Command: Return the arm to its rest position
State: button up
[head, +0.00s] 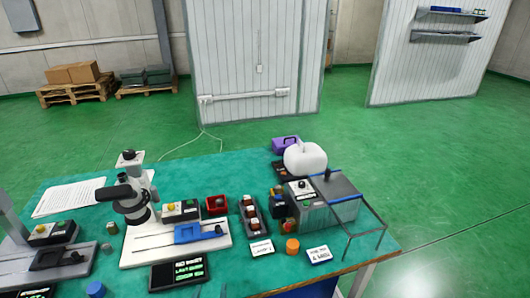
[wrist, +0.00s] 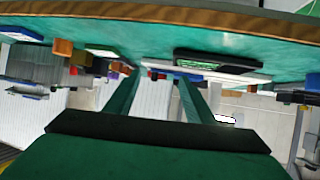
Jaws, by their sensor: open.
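My gripper (wrist: 159,78) shows in the wrist view as two dark green fingers, set apart with nothing between them. It is open and empty. The wrist view is tilted over, with the table edge across the top and the bench things hanging below it. The gripper appears near the front edge of the teal-topped bench (head: 255,170), apart from everything on it. Neither my arm nor my gripper can be made out in the head view, so the pose of the arm is hidden there.
On the bench stand a white and black machine (head: 132,205), a black display (head: 178,275), a red bin (head: 215,205), a grey box (head: 325,203) under a frame, and an orange cylinder (head: 292,246). Pallets (head: 75,92) stand far behind. Green floor (head: 430,160) is clear on the right.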

jog(key=s+d+f, duration=0.3)
jog(key=s+d, duration=0.2)
jog(key=s, duration=0.2)
jog(key=s+d+f, duration=0.4)
jog(key=s, duration=0.3)
jog(key=s+d+r+t, duration=0.1)
jog(key=s+d+r, duration=0.2)
jog(key=s, duration=0.6)
jog(key=s+d+r+m+t+h, duration=0.1)
jog(key=s+d+r, duration=0.2)
jog(key=s, duration=0.5)
jog(key=shift+s+d+r+t, duration=0.25)
jog(key=shift+s+d+t, duration=0.1)
jog(key=shift+d+t, duration=0.05)
